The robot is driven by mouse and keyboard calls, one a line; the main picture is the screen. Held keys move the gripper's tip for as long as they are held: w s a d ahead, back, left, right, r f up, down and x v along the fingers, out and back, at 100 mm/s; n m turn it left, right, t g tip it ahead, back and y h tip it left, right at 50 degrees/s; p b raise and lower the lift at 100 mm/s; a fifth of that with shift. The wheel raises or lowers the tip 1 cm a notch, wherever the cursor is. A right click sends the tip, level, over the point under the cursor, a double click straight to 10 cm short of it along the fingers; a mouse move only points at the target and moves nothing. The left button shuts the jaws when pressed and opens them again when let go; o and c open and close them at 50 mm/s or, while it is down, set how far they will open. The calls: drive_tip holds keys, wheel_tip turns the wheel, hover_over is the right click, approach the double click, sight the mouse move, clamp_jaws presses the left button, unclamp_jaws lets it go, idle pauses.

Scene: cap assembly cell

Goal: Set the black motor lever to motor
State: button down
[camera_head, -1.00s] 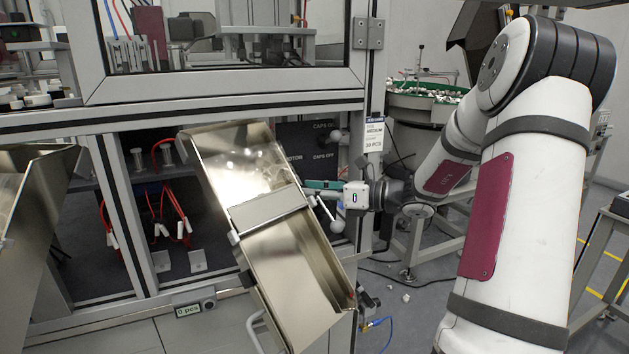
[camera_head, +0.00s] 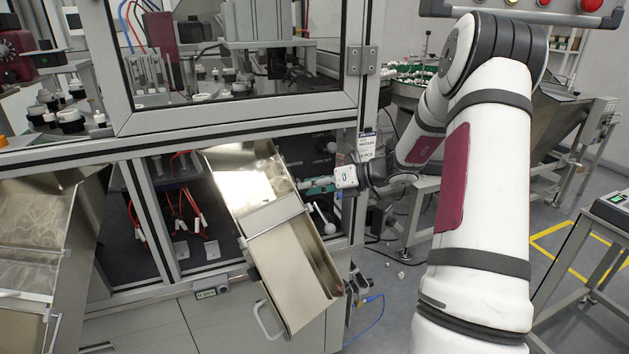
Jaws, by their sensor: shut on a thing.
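The black panel (camera_head: 322,147) with the "CAPS ON" and "CAPS OFF" labels is partly visible behind the steel chute (camera_head: 235,165). My gripper (camera_head: 310,186) reaches in from the right, in front of the panel and beside the chute's right edge. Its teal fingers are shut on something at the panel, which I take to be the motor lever. The lever's black part is hidden behind the fingers and chute. A white-knobbed lever (camera_head: 329,228) shows just below my gripper.
The steel chute stands close left of my gripper. The machine's door post (camera_head: 361,100) and a hanging label card (camera_head: 367,146) are close to my wrist. A grey bench (camera_head: 600,225) stands at the right. Open floor lies between.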

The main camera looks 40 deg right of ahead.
drive_tip(key=shift+r+p, duration=0.2)
drive_tip(key=shift+p, duration=0.4)
drive_tip(key=c, duration=1.4)
unclamp_jaws()
drive_tip(key=shift+o, duration=0.2)
drive_tip(key=shift+f+b, duration=0.1)
drive_tip(key=shift+b, duration=0.25)
wheel_tip(320, 180, down, 4)
drive_tip(key=n+t+b, duration=0.3)
drive_tip(key=b, duration=1.4)
drive_tip(key=shift+w+t+y, duration=0.1)
drive_tip(key=shift+t+y, duration=0.3)
drive_tip(key=b, duration=0.3)
drive_tip(key=shift+w+f+n+t+b, duration=0.1)
drive_tip(key=shift+f+n+t+b, duration=0.25)
drive_tip(key=shift+n+t, duration=0.05)
